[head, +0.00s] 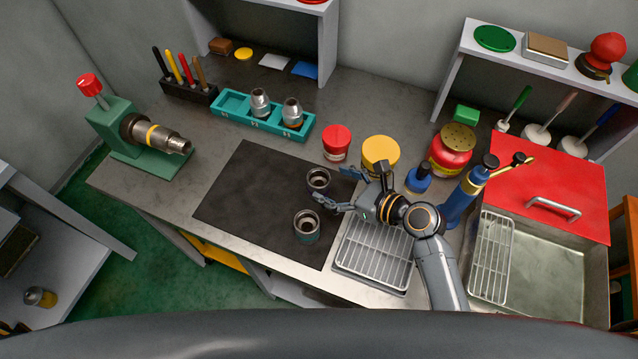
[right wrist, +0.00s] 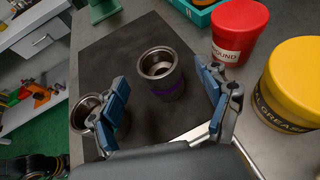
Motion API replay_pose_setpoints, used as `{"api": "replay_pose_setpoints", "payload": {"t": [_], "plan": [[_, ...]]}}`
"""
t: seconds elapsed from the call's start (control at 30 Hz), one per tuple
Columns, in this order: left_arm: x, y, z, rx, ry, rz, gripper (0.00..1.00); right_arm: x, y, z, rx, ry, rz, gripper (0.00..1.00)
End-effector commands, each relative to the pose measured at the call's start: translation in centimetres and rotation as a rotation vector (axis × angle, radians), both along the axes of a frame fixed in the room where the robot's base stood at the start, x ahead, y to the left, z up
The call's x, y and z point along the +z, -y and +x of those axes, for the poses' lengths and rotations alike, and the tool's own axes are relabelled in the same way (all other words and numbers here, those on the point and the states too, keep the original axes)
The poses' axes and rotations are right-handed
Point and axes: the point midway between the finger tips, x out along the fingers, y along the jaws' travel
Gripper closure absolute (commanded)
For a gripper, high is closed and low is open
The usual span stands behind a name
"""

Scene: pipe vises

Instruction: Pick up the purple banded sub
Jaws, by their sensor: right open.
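The purple banded sub (head: 319,182) is a short hollow metal cylinder standing upright on the dark mat (head: 245,197). Its purple band shows in the right wrist view (right wrist: 168,88). A second sub with a greenish band (head: 306,226) stands upright nearer the mat's front edge; it also shows in the right wrist view (right wrist: 88,110), partly behind a finger. My right gripper (head: 335,188) is open and empty, just right of the purple banded sub. In the right wrist view the sub lies ahead, between the two spread fingers (right wrist: 165,92). My left gripper is not in view.
A red tub (head: 336,144) and a yellow grease tub (head: 380,153) stand behind the gripper. A wire rack (head: 374,255) lies right of the mat. A teal holder (head: 232,110) with two metal pieces is at the back; a green vise (head: 120,140) stands left. The mat's left part is clear.

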Motion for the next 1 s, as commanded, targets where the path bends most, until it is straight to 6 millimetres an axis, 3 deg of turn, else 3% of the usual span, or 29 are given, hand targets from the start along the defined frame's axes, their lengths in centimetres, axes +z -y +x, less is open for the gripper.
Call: {"api": "replay_pose_setpoints", "payload": {"t": [0.07,0.17,0.4,0.63,0.9,1.0], "plan": [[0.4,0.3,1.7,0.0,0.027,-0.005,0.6,-0.4,-0.7,0.4,0.0,-0.002,0.001,0.23],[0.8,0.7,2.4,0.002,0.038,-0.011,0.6,-1.3,-1.7,1.1,0.001,-0.003,0.002,0.23],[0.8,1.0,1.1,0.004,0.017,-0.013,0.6,-2.5,-3.4,2.5,0.0,0.0,0.0,0.23],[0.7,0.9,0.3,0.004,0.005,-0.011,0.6,-2.6,-3.5,2.6,0.0,-0.001,-0.001,0.23],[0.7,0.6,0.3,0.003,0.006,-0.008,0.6,-2.6,-3.4,2.6,0.0,-0.001,-0.001,0.78],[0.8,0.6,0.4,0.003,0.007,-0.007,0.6,-2.5,-3.4,2.6,-0.001,0.002,0.0,0.92]]}}
